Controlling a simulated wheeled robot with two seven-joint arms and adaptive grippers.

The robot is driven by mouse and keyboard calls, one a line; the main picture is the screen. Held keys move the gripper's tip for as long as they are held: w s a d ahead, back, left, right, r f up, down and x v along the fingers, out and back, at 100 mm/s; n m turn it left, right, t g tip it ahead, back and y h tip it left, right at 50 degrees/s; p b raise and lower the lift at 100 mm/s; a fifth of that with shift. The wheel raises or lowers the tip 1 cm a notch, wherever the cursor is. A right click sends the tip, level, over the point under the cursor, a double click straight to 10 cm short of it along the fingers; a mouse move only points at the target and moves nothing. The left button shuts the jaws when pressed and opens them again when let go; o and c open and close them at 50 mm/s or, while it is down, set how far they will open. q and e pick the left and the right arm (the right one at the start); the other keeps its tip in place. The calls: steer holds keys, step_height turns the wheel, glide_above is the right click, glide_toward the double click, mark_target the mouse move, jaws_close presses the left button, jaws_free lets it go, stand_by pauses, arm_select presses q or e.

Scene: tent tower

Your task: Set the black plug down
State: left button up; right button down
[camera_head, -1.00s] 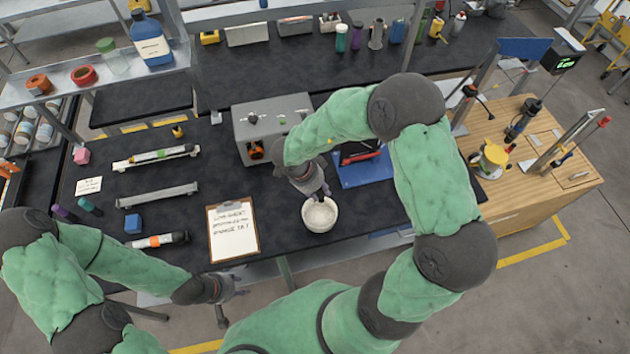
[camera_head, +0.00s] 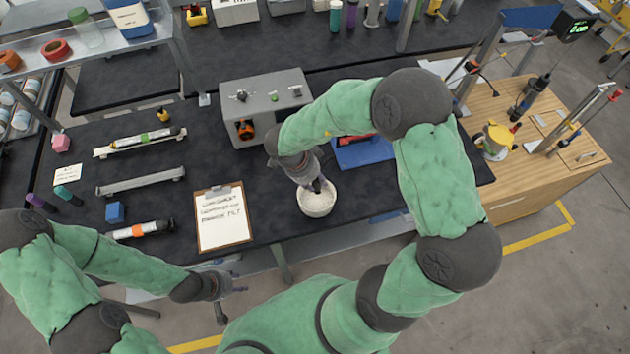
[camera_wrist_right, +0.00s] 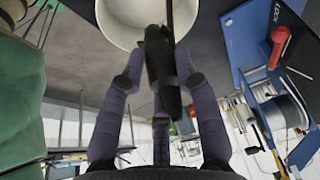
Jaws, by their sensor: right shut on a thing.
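The black plug (camera_wrist_right: 160,62) sits between the purple fingers of my right gripper (camera_wrist_right: 155,82) in the right wrist view. The gripper is shut on it, and a dark thin cord or stem runs up from the plug across the white bowl. In the head view my right gripper (camera_head: 319,184) is at the white bowl (camera_head: 317,204), over its back rim; the plug is hard to make out there. The bowl also shows in the right wrist view (camera_wrist_right: 118,22). My left gripper (camera_head: 232,290) hangs in front of the table edge; its fingers are too small to judge.
A clipboard (camera_head: 222,220) lies left of the bowl. A grey box with knobs (camera_head: 268,103) stands behind, and a blue tray (camera_head: 362,155) with a red item lies right of it. Bare black table (camera_head: 270,200) shows between clipboard and bowl.

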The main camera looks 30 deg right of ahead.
mark_target(315, 188)
steer(key=shift+f+b, duration=1.95)
steer(key=shift+b, duration=0.4)
steer(key=c, duration=0.8)
jaws_free()
step_height(315, 188, up, 7)
steer(key=p, duration=1)
steer(key=shift+r+p, duration=0.1)
steer(key=shift+p, duration=0.2)
steer(key=shift+s, duration=0.15)
